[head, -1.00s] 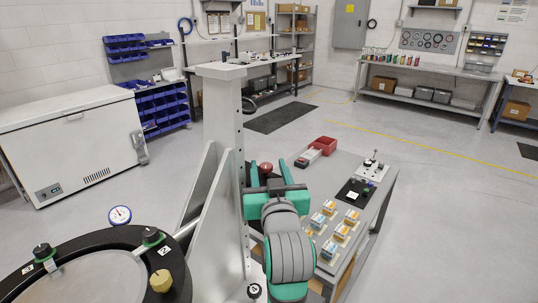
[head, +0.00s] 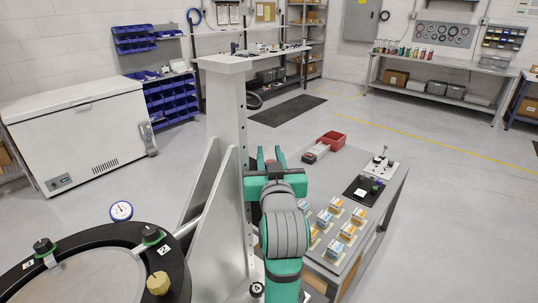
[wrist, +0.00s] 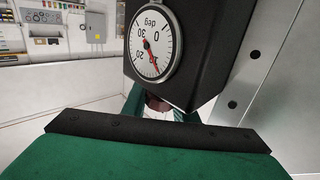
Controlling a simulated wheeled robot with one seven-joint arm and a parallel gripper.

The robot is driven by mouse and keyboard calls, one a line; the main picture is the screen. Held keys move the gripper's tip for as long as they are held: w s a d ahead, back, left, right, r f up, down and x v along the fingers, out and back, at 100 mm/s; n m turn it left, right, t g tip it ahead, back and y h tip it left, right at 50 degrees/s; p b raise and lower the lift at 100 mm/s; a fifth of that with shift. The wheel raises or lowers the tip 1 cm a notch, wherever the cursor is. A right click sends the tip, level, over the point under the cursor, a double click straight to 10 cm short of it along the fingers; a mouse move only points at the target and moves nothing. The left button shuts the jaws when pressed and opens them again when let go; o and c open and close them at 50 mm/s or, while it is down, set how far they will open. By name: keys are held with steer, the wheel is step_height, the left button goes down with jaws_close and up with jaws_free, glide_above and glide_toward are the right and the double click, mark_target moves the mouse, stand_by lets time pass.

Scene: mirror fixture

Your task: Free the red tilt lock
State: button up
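The red tilt lock shows in the wrist view as a dark reddish knob (wrist: 158,103) below the black housing, between my green fingers. In the head view my gripper (head: 270,160) points away from the camera beside the grey upright, and its fingers stand close together around a dark spot. It also shows at the knob in the wrist view (wrist: 160,112). The fingers appear closed on the knob, though the housing and the gripper's body partly hide the contact. A white dial marked deg (wrist: 152,40) with a red needle sits on the black housing (wrist: 195,50), upside down in this view.
The grey upright (head: 228,120) stands close to the left of my gripper. A black ring fixture (head: 100,235) with knobs and a small gauge (head: 121,210) is at lower left. A grey cart (head: 330,170) with small boxes and a red bin (head: 331,139) is on the right.

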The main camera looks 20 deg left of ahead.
steer(key=shift+d, duration=0.15)
steer(key=shift+n+g+y, duration=0.3)
steer(key=shift+y, duration=0.1)
steer(key=n+g+y, duration=0.2)
steer(key=y, duration=0.1)
steer(key=shift+s+a+n, duration=0.2)
steer(key=shift+a+n, duration=0.1)
steer(key=shift+a, duration=0.05)
steer(key=shift+s+a+n+g+y, duration=0.25)
steer(key=shift+n+g+y, duration=0.45)
steer(key=shift+g, duration=0.35)
steer(key=shift+s+a+n+g+y, duration=0.1)
steer(key=shift+s+n+g+y, duration=0.2)
steer(key=shift+n+g+y, duration=0.45)
steer(key=shift+s+a+n+g+y, duration=0.25)
steer(key=shift+n+g+y, duration=0.35)
steer(key=shift+g, duration=0.7)
steer(key=o, duration=1.1)
